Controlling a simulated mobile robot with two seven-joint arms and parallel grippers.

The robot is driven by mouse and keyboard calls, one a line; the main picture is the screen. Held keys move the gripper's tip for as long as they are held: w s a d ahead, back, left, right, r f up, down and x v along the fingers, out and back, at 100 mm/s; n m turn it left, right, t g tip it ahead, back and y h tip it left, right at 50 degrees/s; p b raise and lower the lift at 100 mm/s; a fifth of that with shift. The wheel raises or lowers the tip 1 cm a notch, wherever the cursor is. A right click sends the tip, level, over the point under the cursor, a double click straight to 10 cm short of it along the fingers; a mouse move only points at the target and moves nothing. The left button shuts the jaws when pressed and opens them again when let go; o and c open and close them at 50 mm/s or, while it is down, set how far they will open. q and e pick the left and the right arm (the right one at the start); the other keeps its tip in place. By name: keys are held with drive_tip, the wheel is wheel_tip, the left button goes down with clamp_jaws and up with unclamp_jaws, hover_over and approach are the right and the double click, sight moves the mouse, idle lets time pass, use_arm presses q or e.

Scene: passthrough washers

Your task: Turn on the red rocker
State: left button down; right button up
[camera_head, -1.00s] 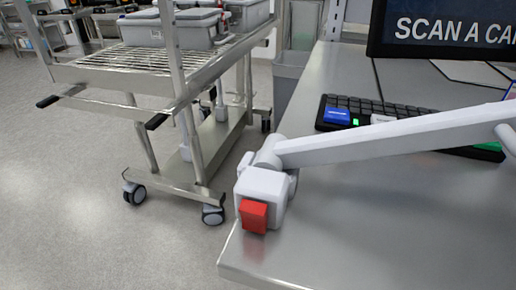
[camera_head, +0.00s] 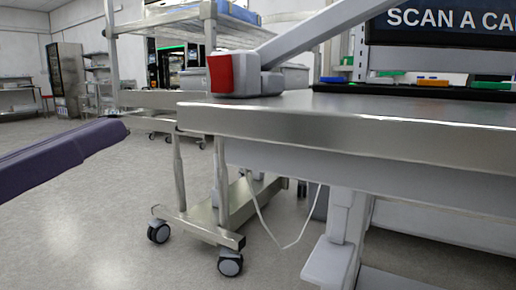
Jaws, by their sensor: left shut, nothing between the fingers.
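The red rocker (camera_head: 221,73) is on the left face of a light grey base block (camera_head: 245,75). The block stands at the left corner of the steel table (camera_head: 330,117), and a grey arm rises from it to the upper right. I cannot tell from its tilt whether the rocker is on or off. My left gripper (camera_head: 112,134), dark purple, reaches in from the left edge. It is shut and empty, and in the picture its tip is left of and lower than the rocker, apart from it. My right gripper is not in view.
A wheeled steel cart (camera_head: 200,225) stands behind and below the table corner. A thin white cable (camera_head: 262,222) hangs under the table. The space left of the rocker looks free.

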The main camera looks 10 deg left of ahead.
sight(216, 61)
use_arm(q)
drive_tip(key=shift+s+a+r+t, duration=0.3)
drive_tip(key=shift+s+t, duration=0.15)
drive_tip(key=shift+t, duration=0.15)
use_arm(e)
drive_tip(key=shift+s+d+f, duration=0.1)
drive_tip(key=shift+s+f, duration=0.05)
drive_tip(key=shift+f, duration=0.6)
use_arm(q)
drive_tip(key=shift+w, duration=0.1)
drive_tip(key=x, duration=1.3)
drive_tip(key=shift+w+d+r, duration=0.15)
drive_tip(key=shift+w+d, duration=0.05)
drive_tip(key=shift+w, duration=0.15)
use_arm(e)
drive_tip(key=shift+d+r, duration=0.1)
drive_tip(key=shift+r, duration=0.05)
